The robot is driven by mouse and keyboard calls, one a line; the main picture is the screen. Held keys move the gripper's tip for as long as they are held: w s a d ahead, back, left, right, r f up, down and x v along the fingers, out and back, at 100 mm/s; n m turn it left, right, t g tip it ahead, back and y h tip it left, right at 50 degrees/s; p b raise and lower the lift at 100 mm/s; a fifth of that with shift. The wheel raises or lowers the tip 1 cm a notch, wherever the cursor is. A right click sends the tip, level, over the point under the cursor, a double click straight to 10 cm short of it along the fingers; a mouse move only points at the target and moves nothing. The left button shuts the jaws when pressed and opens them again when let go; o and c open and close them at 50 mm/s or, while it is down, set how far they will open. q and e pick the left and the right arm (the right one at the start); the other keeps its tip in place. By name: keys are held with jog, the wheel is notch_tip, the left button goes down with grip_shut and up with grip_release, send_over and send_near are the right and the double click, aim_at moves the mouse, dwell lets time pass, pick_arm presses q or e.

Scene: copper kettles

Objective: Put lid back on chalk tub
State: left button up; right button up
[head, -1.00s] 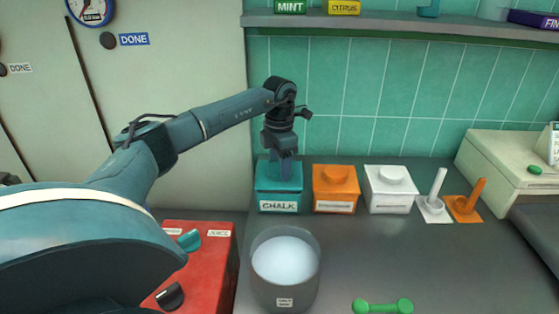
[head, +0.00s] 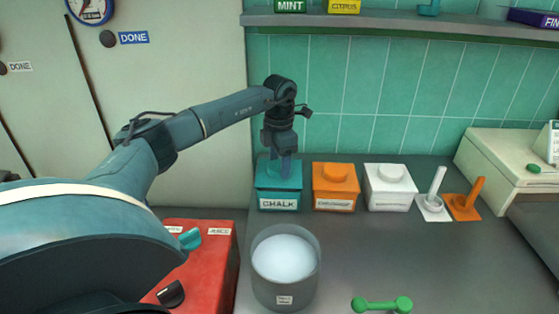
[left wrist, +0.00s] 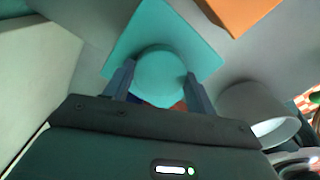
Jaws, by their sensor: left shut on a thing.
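The teal chalk tub (head: 278,203) stands on the counter against the tiled wall, its CHALK label facing me. Its teal lid (head: 264,172) is on top of the tub; I cannot tell whether it sits fully flush. My left gripper (head: 284,170) points down over the tub, shut on the lid's knob. In the left wrist view the fingers (left wrist: 154,82) flank the round knob (left wrist: 160,74) on the square lid (left wrist: 185,35). The right gripper is not in view.
An orange tub (head: 335,190) and a white tub (head: 390,190) stand lidded to the right. A pot of pale liquid (head: 285,258) is in front, beside a red box (head: 205,260). A green dumbbell-shaped thing (head: 382,305) lies at the front. The middle counter is clear.

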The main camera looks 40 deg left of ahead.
pick_arm(q)
jog(key=shift+f, duration=0.6)
dwell(0.7)
jog(key=o, duration=1.1)
jog(key=shift+c, duration=0.2)
notch_tip(320, 180, up, 8)
jog(key=shift+f+b, duration=0.2)
jog(key=shift+b, duration=0.15)
jog(key=shift+d, duration=0.1)
